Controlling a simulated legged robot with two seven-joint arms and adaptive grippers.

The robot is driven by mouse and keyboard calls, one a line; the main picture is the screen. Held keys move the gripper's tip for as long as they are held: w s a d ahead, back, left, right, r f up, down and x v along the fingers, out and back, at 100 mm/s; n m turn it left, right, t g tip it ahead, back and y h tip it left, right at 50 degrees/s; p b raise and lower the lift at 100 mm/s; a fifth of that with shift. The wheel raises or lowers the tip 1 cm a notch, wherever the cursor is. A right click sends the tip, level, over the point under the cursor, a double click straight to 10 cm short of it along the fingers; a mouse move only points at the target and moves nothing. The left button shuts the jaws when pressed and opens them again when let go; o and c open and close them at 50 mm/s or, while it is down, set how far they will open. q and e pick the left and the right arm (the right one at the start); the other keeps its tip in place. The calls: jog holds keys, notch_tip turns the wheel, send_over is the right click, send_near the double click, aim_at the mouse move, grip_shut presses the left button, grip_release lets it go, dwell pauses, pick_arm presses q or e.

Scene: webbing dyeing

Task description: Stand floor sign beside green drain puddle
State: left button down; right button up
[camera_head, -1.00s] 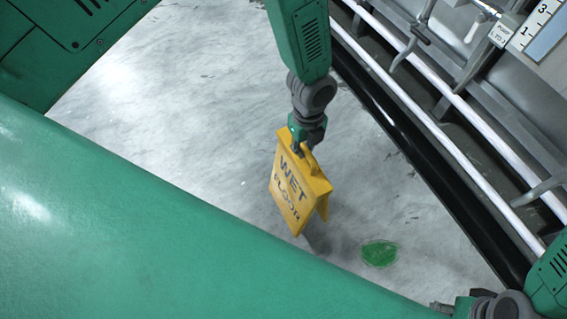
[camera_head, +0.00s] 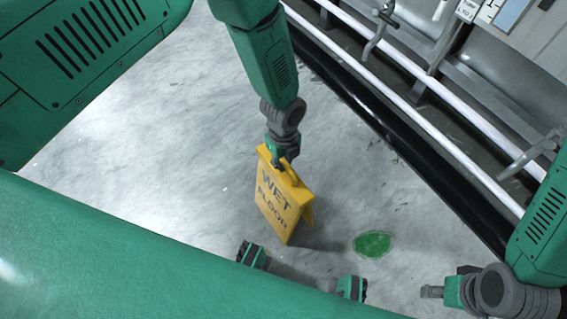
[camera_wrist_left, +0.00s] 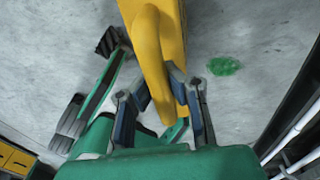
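The yellow floor sign (camera_head: 283,203), lettered WET FLOOR, hangs upright, slightly tilted in the picture, from my left gripper (camera_head: 277,163). That gripper is shut on the sign's top handle. In the left wrist view, the fingers (camera_wrist_left: 162,100) sit on both sides of the yellow sign (camera_wrist_left: 158,45). The green drain puddle (camera_head: 372,244) lies on the floor to the right of the sign, with a gap between them. It also shows in the left wrist view (camera_wrist_left: 224,66). Whether the sign's feet touch the floor is unclear. My right gripper (camera_head: 432,292) is at lower right, away from both; its fingers are unclear.
A machine with long white rails (camera_head: 440,125) and a dark base edge (camera_head: 400,150) runs diagonally along the right. The grey floor (camera_head: 160,150) around the sign is open. My own green body covers the lower left.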

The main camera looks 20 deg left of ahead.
pick_arm(q)
jog(key=shift+f, duration=0.1)
jog(key=c, duration=1.7)
grip_release()
jog(key=r+p, duration=0.1)
jog(key=r, duration=0.3)
jog(key=r+p, duration=0.2)
jog(key=r, duration=0.2)
jog(key=w+r+p, duration=0.1)
jog(key=r, duration=0.3)
jog(key=shift+a+r, duration=0.1)
jog(key=shift+s, duration=0.1)
